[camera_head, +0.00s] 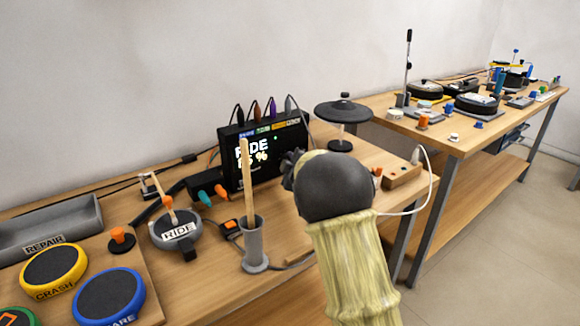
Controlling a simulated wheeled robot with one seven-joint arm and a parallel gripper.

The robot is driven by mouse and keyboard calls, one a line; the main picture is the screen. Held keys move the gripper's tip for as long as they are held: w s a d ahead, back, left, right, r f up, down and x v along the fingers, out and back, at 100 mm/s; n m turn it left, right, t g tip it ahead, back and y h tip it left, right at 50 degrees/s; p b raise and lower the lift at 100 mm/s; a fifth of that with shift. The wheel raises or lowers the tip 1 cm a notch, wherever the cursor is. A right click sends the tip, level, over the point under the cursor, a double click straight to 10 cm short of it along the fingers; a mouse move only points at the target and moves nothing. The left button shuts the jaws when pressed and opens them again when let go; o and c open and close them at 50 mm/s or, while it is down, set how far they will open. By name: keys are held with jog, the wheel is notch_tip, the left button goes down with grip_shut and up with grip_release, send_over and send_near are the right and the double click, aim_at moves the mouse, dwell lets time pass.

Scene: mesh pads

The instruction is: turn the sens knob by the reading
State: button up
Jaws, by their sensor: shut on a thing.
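The black drum module (268,150) stands on the near bench with its lit screen facing me. The screen reads "RIDE" with a percent value below. A wooden drumstick covers part of both lines, so I cannot read the full number. My gripper (290,163) is at the module's lower right front, mostly hidden by my own dark wrist. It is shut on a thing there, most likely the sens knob. The knob and my fingertips are hidden. The ride pad (176,230), a grey disc labelled "RIDE", lies left of the module.
A grey holder (254,246) with an upright drumstick (246,180) stands before the module. A black cymbal (342,110) stands behind my wrist. A wooden block (402,176) with a white cable is right. Yellow (54,271) and blue-rimmed (109,296) pads lie front left.

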jog(key=shift+f, duration=0.1)
jog(key=o, duration=1)
jog(key=shift+s, duration=0.1)
jog(key=v, duration=1.7)
jog(key=shift+r+p, duration=0.25)
jog(key=shift+p, duration=0.1)
jog(key=shift+s+d, duration=0.1)
jog(key=shift+s, duration=0.05)
